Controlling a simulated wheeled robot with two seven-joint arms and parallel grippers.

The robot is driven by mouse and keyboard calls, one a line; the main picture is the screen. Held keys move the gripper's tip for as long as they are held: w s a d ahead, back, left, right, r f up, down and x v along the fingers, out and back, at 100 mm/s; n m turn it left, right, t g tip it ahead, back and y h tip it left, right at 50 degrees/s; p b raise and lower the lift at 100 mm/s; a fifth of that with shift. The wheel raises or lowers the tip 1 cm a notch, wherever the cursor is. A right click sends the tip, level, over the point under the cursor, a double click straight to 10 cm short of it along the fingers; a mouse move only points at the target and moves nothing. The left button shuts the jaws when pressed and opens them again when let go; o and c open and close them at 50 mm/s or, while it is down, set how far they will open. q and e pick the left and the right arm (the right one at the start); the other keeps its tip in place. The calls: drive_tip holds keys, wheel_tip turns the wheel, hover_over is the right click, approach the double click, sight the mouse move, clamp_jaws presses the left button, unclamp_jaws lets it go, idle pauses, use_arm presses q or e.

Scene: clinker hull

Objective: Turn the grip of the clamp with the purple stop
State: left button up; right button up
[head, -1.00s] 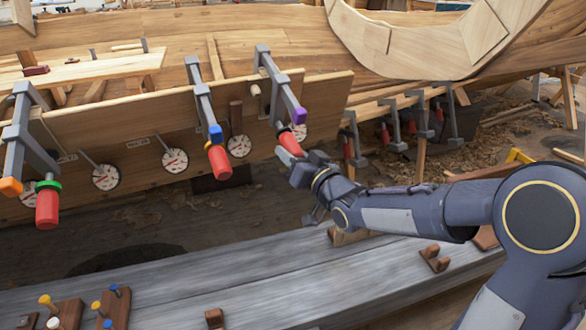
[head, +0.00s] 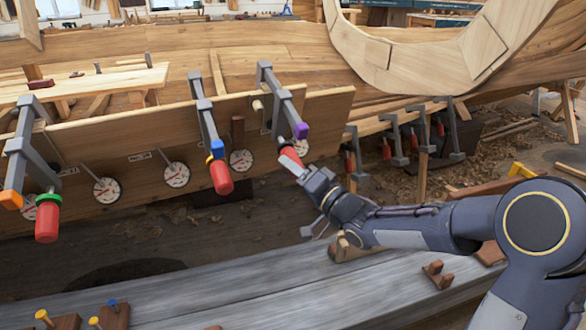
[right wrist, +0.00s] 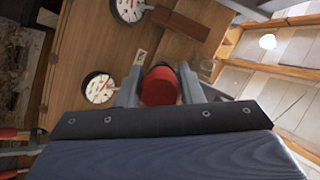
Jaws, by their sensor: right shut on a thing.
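The clamp with the purple stop (head: 301,131) hangs on the plank's upper edge, the rightmost of the clamps on this plank. Its red grip (head: 289,156) points down toward me. My right gripper (head: 293,165) is shut on this grip; in the right wrist view the red grip (right wrist: 159,86) sits between the two fingers. Part of the grip is hidden by the fingers in the head view. A white dial gauge (head: 300,147) is on the plank just behind the grip. My left gripper is not in view.
A clamp with a blue stop (head: 217,148) and one with a green stop (head: 48,199) stand to the left, each with a red grip. Dial gauges line the plank (head: 130,165). A grey bench (head: 220,285) with pegs lies in front. More clamps (head: 393,145) hang at the right.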

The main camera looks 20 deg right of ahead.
drive_tip(key=shift+a+f, duration=0.1)
drive_tip(key=shift+f, duration=0.2)
drive_tip(key=o, duration=1)
drive_tip(key=shift+s+r, duration=0.1)
drive_tip(key=shift+r, duration=0.1)
drive_tip(key=v, duration=0.8)
drive_tip(key=shift+p, duration=0.45)
